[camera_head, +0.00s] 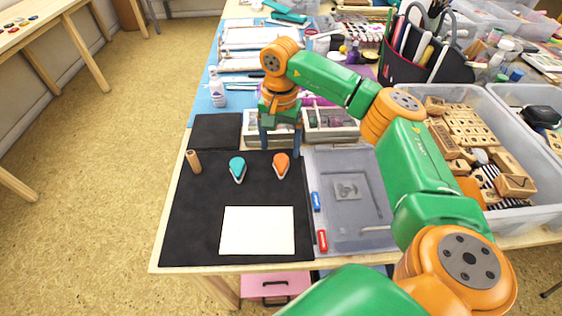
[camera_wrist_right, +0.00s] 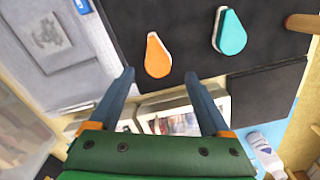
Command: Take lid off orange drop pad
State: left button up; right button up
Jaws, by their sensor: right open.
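The orange drop pad (camera_head: 281,163) lies on the black mat (camera_head: 205,216), just left of the grey tray. It is a teardrop with an orange top and a pale edge below. It also shows in the right wrist view (camera_wrist_right: 157,57), ahead of the fingers. My right gripper (camera_head: 281,149) points down above the back of the mat, just behind the pad. Its two fingers are apart with nothing between them, and they show in the right wrist view (camera_wrist_right: 159,73) too. The gripper does not touch the pad there. My left gripper is not in view.
A teal drop pad (camera_head: 237,169) and a wooden stamp (camera_head: 193,161) stand left of the orange pad. White paper (camera_head: 257,231) lies in front. The grey tray (camera_head: 375,190) is right. Boxes (camera_head: 330,124) stand behind; a stamp-filled bin (camera_head: 515,219) is far right.

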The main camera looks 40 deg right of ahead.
aim_at(282, 158)
jog(key=f, duration=0.3)
jog(key=shift+d+f, duration=0.2)
jog(key=shift+f, duration=0.1)
grip_shut()
jog(key=shift+r, duration=0.1)
